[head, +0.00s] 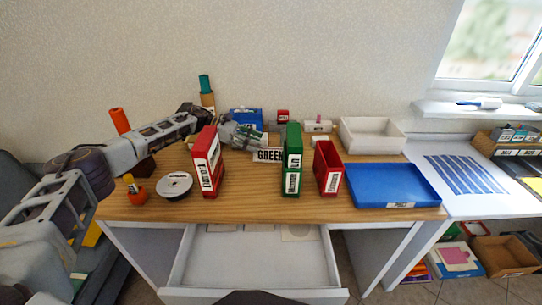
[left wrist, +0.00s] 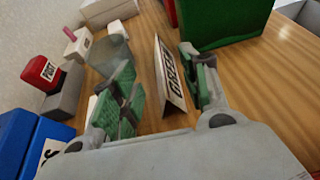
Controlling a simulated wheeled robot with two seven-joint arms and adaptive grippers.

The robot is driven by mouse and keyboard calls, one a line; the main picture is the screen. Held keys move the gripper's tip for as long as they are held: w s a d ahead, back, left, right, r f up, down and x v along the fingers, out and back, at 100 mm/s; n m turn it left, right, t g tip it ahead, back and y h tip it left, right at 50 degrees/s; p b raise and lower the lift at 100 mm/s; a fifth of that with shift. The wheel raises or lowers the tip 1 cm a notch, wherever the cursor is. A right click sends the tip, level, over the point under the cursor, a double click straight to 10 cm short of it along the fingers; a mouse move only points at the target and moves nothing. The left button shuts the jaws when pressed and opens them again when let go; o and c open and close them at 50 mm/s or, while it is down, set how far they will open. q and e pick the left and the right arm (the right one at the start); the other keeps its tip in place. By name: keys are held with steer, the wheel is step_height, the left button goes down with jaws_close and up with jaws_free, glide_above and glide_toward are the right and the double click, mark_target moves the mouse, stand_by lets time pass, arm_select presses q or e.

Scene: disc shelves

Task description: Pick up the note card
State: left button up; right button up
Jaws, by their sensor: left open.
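The note card (head: 268,155) is a small white folded card reading "GREEN", standing like a tent on the wooden desk between the red-and-white box and the green box. It also shows in the left wrist view (left wrist: 170,78). My left gripper (left wrist: 157,66) is open, with green-padded fingers on either side of the card and nothing gripped. In the head view my left gripper (head: 250,136) reaches over from behind and left of the card. Whether either pad touches the card cannot be told. My right gripper is not in view.
A red-and-white box (head: 207,162) stands left of the card, a green box (head: 292,160) and red bin (head: 328,168) right. A blue tray (head: 392,186) and white bin (head: 372,135) are further right. An open drawer (head: 255,262) is below. A red-topped stamp (left wrist: 45,75) stands nearby.

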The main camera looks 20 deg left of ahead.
mark_target(264, 154)
arm_select(q)
steer(key=shift+d, duration=0.1)
steer(key=shift+f+x, duration=0.15)
steer(key=shift+x, duration=1.1)
steer(key=shift+f+x, duration=0.2)
steer(key=shift+x, duration=1)
steer(key=c, duration=0.8)
